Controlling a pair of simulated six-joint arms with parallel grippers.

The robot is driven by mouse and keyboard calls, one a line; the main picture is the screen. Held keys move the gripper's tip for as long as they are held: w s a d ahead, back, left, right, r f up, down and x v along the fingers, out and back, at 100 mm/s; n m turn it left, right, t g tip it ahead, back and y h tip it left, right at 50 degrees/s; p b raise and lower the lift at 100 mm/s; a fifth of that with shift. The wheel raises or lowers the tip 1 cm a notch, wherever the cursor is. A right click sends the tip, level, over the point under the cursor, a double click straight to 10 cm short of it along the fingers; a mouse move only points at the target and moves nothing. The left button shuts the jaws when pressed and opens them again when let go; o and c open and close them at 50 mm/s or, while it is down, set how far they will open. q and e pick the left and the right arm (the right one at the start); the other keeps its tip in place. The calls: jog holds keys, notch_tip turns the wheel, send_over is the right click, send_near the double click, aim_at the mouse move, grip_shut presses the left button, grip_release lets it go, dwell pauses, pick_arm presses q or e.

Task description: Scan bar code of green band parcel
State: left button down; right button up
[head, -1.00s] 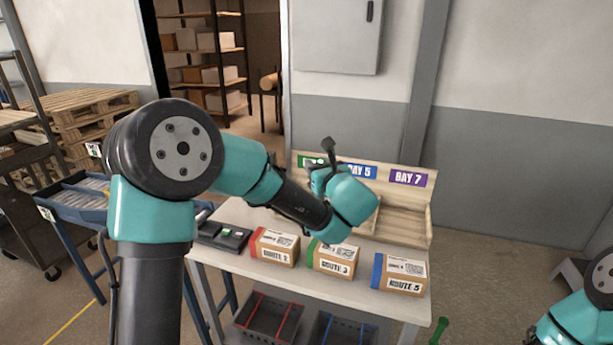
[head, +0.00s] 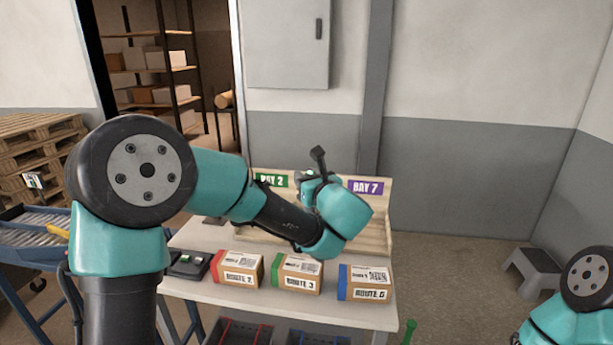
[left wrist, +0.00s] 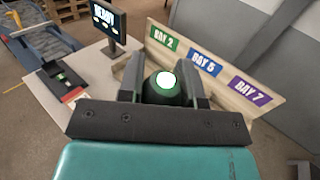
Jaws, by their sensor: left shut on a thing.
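The green band parcel (head: 297,275) is a brown box marked ROUTE 3, standing between two other parcels on the table. Its printed code label faces up in the head view. My left gripper (left wrist: 165,78) is shut on a dark rounded device, likely the scanner (left wrist: 163,98), with a bright white-green light on it.
A red band parcel (head: 238,270) stands left and a blue band parcel (head: 364,283) right. The bay rack (head: 379,215) lines the table's back. A monitor (left wrist: 108,22) and a black tray device (left wrist: 66,84) stand at the left. Crates (head: 240,331) sit below.

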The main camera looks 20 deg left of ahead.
pick_arm(q)
jog(key=shift+f, duration=3.15)
notch_tip(320, 180, up, 5)
jog(key=shift+r, duration=0.1)
